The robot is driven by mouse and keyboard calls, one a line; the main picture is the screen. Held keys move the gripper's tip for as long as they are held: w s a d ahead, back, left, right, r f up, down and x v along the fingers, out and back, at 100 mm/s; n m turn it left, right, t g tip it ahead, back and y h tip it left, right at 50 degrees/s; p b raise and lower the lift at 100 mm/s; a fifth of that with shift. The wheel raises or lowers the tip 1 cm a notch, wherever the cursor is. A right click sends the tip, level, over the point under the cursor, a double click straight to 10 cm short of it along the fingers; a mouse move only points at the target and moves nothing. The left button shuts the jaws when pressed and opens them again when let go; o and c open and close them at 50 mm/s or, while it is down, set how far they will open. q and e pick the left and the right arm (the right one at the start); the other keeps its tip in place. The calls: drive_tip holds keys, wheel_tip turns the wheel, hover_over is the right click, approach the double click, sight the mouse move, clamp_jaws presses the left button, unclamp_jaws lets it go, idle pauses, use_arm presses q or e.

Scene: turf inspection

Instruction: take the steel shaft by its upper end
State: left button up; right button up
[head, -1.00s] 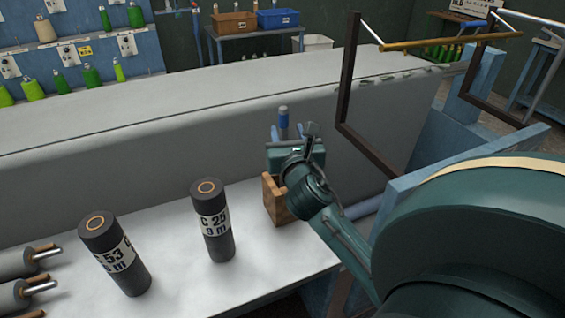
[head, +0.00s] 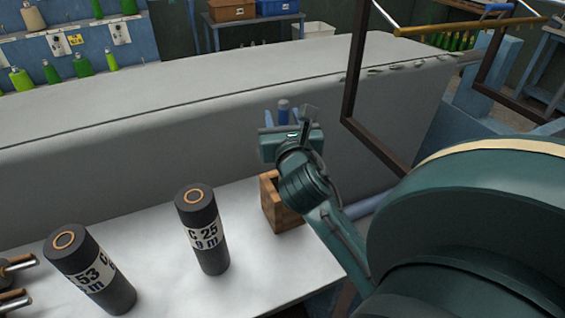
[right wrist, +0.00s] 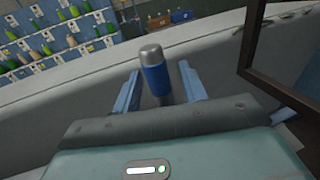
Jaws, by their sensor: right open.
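A steel shaft (right wrist: 150,53) with a rounded grey top and a blue band shows upright in the right wrist view. Its lower part is hidden behind my gripper. In the head view, its blue and grey upper end (head: 284,106) shows just beyond my right gripper (head: 283,122). My right gripper is open, and in the right wrist view its two blue fingers (right wrist: 160,88) stand on either side of the shaft with gaps showing. I cannot tell how deep the shaft lies between them.
A wooden box (head: 283,212) stands below my right gripper on the white table (head: 250,275). Two dark labelled cylinders (head: 203,232) (head: 92,272) stand to its left. A long grey covered block (head: 180,110) lies behind. A dark brown frame (head: 356,75) rises at right.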

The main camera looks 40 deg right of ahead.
drive_tip(key=shift+s, duration=0.1)
clamp_jaws()
idle(0.3)
drive_tip(key=shift+r, duration=0.1)
